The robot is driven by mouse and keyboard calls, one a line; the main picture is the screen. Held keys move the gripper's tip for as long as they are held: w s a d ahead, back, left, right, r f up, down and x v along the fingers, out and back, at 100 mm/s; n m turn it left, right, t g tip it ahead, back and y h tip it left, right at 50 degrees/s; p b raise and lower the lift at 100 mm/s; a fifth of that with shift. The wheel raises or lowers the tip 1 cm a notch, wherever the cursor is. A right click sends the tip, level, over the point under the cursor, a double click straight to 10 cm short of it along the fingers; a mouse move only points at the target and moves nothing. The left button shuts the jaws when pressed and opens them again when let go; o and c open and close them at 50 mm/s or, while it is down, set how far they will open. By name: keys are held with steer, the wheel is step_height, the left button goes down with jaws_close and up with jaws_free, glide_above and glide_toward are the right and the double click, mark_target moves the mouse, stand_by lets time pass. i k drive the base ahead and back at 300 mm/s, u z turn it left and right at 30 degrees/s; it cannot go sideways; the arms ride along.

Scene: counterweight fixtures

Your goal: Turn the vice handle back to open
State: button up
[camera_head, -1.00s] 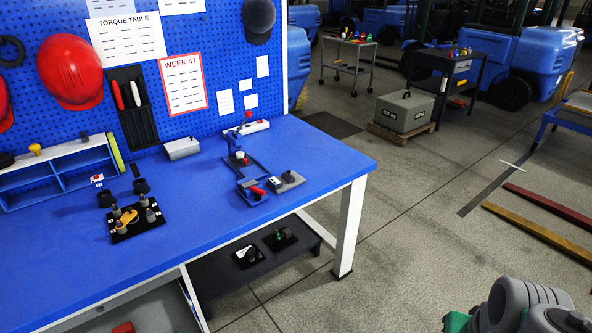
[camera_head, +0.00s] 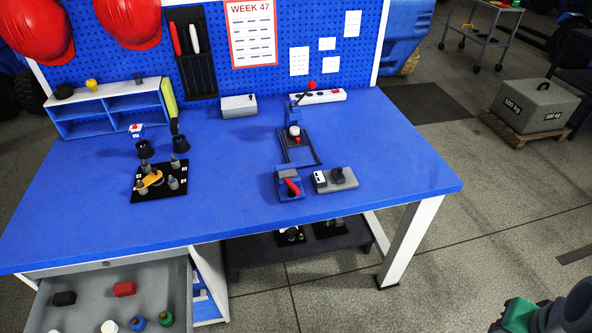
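The vice (camera_head: 289,184) looks like a small blue fixture with a red handle (camera_head: 292,186), standing near the front edge of the blue workbench, right of its middle. The red handle lies slantwise across the vice's top. I cannot tell the jaw gap at this size. Only a green and dark part of my own arm shows at the bottom right corner, well away from the vice. My gripper is not in view.
A grey block with a black knob (camera_head: 336,179) sits right beside the vice. A blue press with a red ball lever (camera_head: 294,135) stands behind it. A black fixture plate (camera_head: 145,193) lies left. An open drawer (camera_head: 75,283) juts out front left.

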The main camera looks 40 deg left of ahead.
mark_target(294, 191)
steer(key=u, duration=0.45)
steer(key=i, duration=0.75)
steer(key=u, duration=1.35)
steer(key=i, duration=0.6)
steer(key=u, duration=0.55)
